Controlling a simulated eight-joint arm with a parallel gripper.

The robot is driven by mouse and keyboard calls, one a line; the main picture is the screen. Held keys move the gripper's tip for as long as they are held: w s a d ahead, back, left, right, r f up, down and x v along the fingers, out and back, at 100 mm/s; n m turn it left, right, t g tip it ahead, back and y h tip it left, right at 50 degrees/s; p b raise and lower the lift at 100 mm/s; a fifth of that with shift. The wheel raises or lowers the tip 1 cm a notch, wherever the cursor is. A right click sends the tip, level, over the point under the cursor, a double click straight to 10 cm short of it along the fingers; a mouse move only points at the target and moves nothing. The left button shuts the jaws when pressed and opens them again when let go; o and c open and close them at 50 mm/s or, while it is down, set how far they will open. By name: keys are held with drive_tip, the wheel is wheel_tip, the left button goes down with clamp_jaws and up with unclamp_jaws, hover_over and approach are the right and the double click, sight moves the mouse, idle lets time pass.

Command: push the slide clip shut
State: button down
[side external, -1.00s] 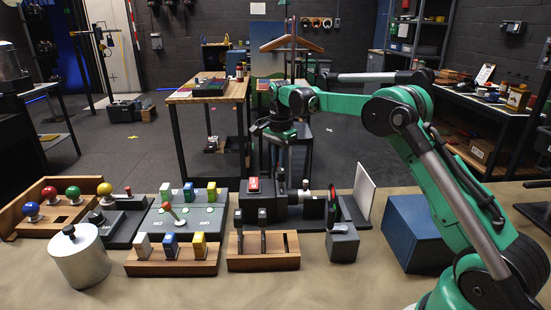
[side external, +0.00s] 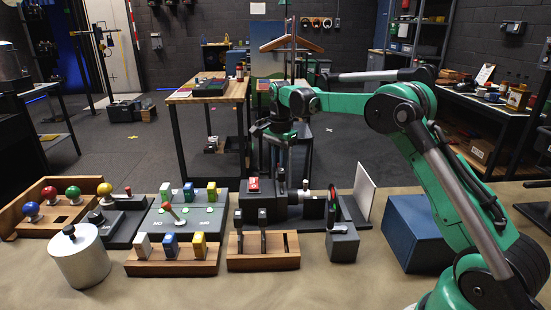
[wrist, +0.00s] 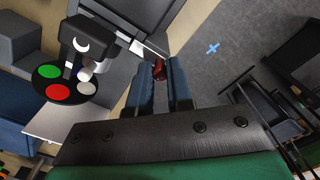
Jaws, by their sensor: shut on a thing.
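How far the clip is closed is hidden by the fingers.
A disc with green, red and white spots (wrist: 66,84) stands close by. A white screen (side external: 365,190) and a blue box (side external: 415,232) are on the right. A wooden rack (side external: 264,263) stands in front; a grey panel (side external: 160,228) with coloured blocks is on the left.

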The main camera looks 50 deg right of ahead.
drive_tip(key=shift+s+a, duration=0.45)
drive_tip(key=shift+s, duration=0.05)
drive_tip(key=c, duration=0.8)
unclamp_jaws()
drive_tip(key=shift+r, duration=2.85)
